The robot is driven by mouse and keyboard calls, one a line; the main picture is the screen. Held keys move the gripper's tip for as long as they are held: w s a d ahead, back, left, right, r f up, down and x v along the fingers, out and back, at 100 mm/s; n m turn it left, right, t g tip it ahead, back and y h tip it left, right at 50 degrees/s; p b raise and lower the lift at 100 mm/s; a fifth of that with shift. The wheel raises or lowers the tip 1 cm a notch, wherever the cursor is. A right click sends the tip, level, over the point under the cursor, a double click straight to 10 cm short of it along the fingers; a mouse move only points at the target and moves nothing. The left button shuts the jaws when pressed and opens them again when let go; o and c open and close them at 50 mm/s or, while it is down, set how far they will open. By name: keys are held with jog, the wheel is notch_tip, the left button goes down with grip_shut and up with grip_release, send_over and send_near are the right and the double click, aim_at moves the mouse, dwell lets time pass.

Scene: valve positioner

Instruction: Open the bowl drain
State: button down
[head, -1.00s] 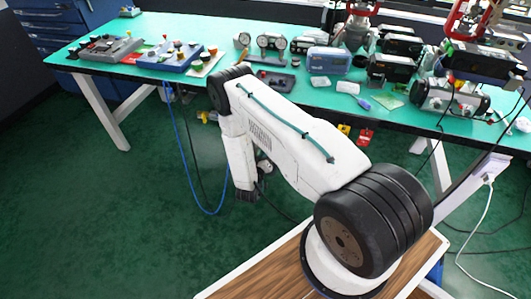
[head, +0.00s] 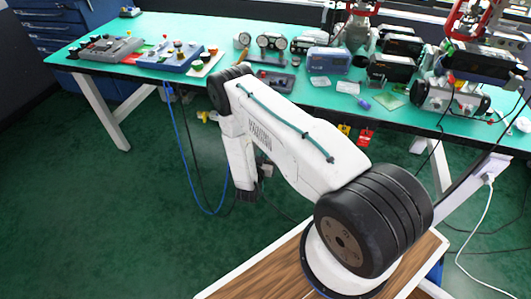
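I cannot make out a bowl drain for certain. A small yellow fitting (head: 207,116) shows under the table's front edge, just left of my white forearm, with my arm covering what lies to its right. My arm reaches from the lower right up toward the table, and its forearm hangs down to a dark wrist joint in front of the table. A small grey part shows beside the wrist, too small to identify. My gripper's fingers do not show; the wrist and forearm hide that area.
The green-topped table (head: 222,75) carries grey and blue button boxes (head: 172,56) at left, gauges (head: 271,42) in the middle and valve actuators (head: 450,97) at right. A blue hose (head: 189,160) hangs to the floor. Red and yellow tags (head: 365,136) hang from the front edge. Floor at left is clear.

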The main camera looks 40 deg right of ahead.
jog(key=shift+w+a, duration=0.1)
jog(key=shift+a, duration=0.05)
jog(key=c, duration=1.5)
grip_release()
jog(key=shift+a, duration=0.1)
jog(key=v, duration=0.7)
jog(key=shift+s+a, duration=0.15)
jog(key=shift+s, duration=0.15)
